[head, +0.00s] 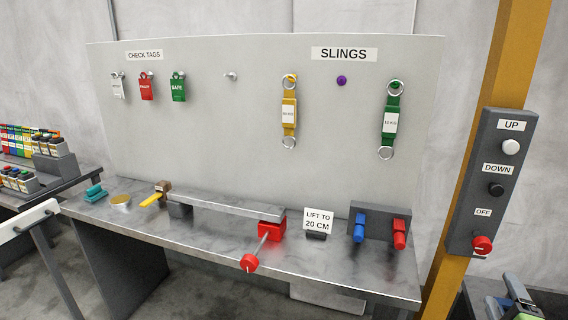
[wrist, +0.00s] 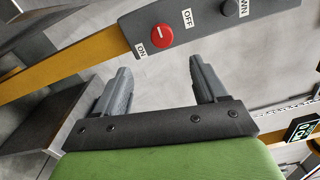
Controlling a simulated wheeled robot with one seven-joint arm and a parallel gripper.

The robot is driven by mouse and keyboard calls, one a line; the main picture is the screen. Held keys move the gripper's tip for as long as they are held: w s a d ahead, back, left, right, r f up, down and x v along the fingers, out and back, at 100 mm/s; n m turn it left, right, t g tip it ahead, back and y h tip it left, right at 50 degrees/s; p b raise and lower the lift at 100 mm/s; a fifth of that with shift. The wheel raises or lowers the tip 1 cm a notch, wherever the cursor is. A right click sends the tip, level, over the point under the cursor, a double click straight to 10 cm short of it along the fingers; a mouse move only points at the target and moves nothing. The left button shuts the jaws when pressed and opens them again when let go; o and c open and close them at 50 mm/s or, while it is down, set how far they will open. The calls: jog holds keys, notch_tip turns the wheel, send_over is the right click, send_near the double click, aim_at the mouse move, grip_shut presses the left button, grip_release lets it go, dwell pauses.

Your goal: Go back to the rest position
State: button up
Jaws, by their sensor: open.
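My gripper (wrist: 160,85) shows in the wrist view with its two grey fingers spread apart and nothing between them. Part of it also shows at the bottom right corner of the head view (head: 515,290). Ahead of the fingers in the wrist view is the control box (wrist: 205,25) with its red knob (wrist: 159,36), apart from the fingertips. In the head view the same box (head: 490,185) hangs on a yellow post, with UP, DOWN and OFF labels and the red knob (head: 481,245) at its lower end.
A metal bench (head: 190,240) runs below a grey board (head: 250,140) with hanging tags and slings. On the bench are a red clamp (head: 271,225), a LIFT TO 20 CM sign (head: 317,221) and blue and red handles. The yellow post (head: 500,60) stands at right. A digital display (wrist: 302,128) is at right.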

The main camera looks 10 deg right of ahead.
jog(key=w+a+r+n+y+p, duration=0.1)
jog(key=w+a+n+y, duration=0.4)
jog(key=a, duration=0.3)
jog(key=w+a+r+n+y+p, duration=0.1)
jog(key=w+a+n+y, duration=0.4)
jog(key=a, duration=0.3)
jog(key=a+n+g+y+p, duration=0.2)
jog(key=a+n+g, duration=0.45)
jog(key=a, duration=0.65)
jog(key=s+a+r+n+g+h+p, duration=0.1)
jog(key=s+a+r+n+g+p, duration=0.1)
jog(key=s+a+r+n, duration=0.35)
jog(key=s+a+r+n+g+h+p, duration=0.1)
jog(key=s+a+r+n, duration=0.1)
jog(key=s, duration=0.4)
jog(key=s+a+r+n+h+p, duration=0.1)
jog(key=s+a+r, duration=0.1)
jog(key=s, duration=0.5)
jog(key=shift+s+r+n+g, duration=0.25)
jog(key=shift+s+n+g, duration=0.05)
jog(key=shift+n+g, duration=0.1)
